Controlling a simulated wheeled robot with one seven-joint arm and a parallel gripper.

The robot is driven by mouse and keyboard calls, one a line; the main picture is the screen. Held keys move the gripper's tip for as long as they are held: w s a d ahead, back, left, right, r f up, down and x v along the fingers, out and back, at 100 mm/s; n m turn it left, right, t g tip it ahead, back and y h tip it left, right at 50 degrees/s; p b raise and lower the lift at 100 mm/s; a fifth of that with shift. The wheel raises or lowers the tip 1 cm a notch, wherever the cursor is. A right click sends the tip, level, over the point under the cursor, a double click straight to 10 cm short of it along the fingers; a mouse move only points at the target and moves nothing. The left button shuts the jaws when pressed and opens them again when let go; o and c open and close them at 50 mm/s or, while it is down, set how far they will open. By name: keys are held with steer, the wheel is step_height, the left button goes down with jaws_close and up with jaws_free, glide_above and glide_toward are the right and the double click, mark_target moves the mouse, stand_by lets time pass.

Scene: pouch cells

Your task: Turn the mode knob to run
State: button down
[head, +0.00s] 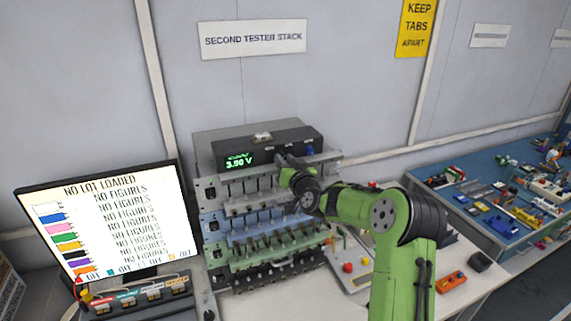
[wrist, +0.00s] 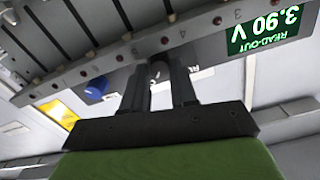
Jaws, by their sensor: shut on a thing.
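The black tester box (head: 262,145) stands on top of the tester stack, with a green 3.90 V read-out (head: 239,160) at its left end. My gripper (head: 283,160) is at the middle of its front face. In the wrist view, which is upside down, my gripper (wrist: 160,72) is shut on a dark rounded knob (wrist: 158,67), taken to be the mode knob. The fingers hide most of it, so its pointer cannot be read. A label beside it is partly covered. A blue knob (head: 309,151) sits to the right, apart from my fingers; it also shows in the wrist view (wrist: 97,88).
Below the box is the stack of slotted trays (head: 244,222). A monitor (head: 108,220) stands left. A panel with red and yellow buttons (head: 349,262) lies right of the stack, near an orange device (head: 451,283). A blue bench (head: 490,190) holds many small parts.

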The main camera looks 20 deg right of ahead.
steer(key=n+b, duration=0.6)
steer(key=b, duration=0.6)
steer(key=shift+f+n+b, duration=0.1)
steer(key=shift+n+b, duration=0.2)
steer(key=shift+b, duration=0.1)
steer(key=c, duration=0.9)
jaws_free()
steer(key=s+b, duration=0.4)
steer(key=s, duration=1.1)
steer(key=shift+s+a+b, duration=0.1)
steer(key=shift+s+b, duration=0.25)
steer(key=shift+s, duration=0.05)
